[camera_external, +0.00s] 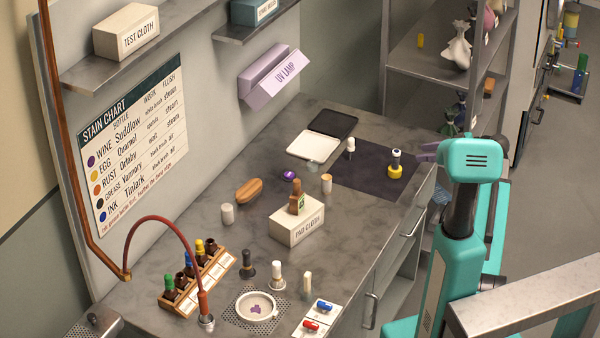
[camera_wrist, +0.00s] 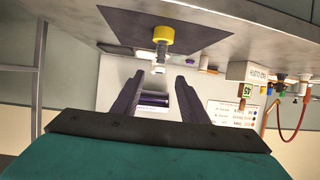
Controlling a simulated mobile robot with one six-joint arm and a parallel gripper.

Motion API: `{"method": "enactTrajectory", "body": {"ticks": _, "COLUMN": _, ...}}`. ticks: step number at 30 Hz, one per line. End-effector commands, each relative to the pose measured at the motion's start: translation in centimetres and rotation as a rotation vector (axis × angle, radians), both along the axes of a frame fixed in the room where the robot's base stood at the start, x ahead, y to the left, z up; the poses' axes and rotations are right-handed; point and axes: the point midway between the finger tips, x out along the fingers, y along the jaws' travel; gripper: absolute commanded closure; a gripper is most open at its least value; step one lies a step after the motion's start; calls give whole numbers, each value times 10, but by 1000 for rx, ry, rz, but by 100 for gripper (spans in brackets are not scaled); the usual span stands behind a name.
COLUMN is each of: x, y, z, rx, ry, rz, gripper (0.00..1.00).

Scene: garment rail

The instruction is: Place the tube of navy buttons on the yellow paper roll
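The yellow paper roll (camera_external: 395,172) stands on the dark mat near the right edge of the bench. A small tube with a dark band and a pale cap (camera_external: 396,157), which looks like the tube of navy buttons, stands upright on top of it. In the wrist view, which is upside down, the yellow roll (camera_wrist: 160,36) and the clear tube (camera_wrist: 161,53) line up near the top middle. My gripper (camera_external: 426,151) is just right of the tube, apart from it. Its purple fingers (camera_wrist: 160,82) are spread with nothing between them.
The pad cloth box (camera_external: 297,226) and a bottle rack (camera_external: 198,275) are nearer. A shelf unit (camera_external: 417,58) stands behind.

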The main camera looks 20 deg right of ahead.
Motion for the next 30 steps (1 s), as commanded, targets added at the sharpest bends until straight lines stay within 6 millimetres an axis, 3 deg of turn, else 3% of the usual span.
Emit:
{"method": "enactTrajectory", "body": {"ticks": 9, "x": -16, "y": -19, "z": 10, "rx": 1, "ry": -1, "rz": -1, "gripper": 60}}
{"method": "enactTrajectory", "body": {"ticks": 30, "x": -16, "y": -19, "z": 11, "rx": 0, "ry": 0, "rz": 0, "gripper": 60}}
